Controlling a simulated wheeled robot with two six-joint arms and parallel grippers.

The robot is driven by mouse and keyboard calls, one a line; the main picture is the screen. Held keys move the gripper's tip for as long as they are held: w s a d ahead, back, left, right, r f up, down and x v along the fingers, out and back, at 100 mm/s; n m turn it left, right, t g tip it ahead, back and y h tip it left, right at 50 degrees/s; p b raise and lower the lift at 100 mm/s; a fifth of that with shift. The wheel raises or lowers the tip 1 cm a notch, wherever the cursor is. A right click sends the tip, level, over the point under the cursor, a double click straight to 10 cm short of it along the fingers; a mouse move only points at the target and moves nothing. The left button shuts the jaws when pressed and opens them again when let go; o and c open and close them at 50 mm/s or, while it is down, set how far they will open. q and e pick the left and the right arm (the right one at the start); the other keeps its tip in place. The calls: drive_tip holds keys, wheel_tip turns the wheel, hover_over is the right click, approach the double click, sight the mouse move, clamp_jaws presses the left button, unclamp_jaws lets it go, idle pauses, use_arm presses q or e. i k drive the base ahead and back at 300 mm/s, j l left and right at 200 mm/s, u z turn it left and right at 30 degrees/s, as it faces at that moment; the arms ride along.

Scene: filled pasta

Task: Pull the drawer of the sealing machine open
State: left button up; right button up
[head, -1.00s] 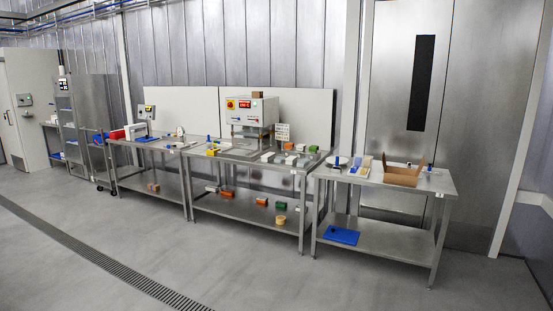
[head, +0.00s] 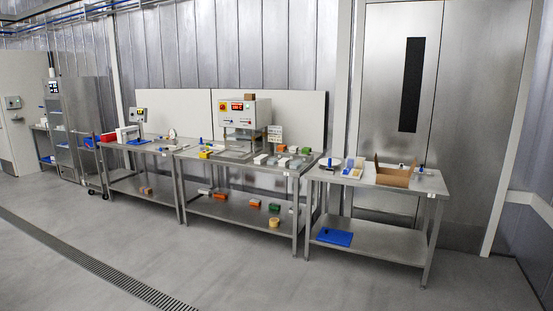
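The sealing machine (head: 241,112) stands at the back of the middle steel table (head: 235,163). It has a white box front with a red display, a yellow and red switch and small buttons. Below the box is a lower metal part (head: 240,146) where the drawer seems to sit. It is too small to tell whether the drawer is open or shut. Neither of my grippers is in the head view.
A left table (head: 140,146) and a right table (head: 375,178) flank the middle one. Small trays and blocks lie beside the machine. The floor (head: 215,270) before the tables is clear, with a drain grate (head: 90,262).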

sight(242, 144)
drive_tip(key=i+u, duration=0.15)
drive_tip(key=u, duration=0.15)
drive_tip(key=i, duration=5.55)
drive_tip(key=z, duration=0.45)
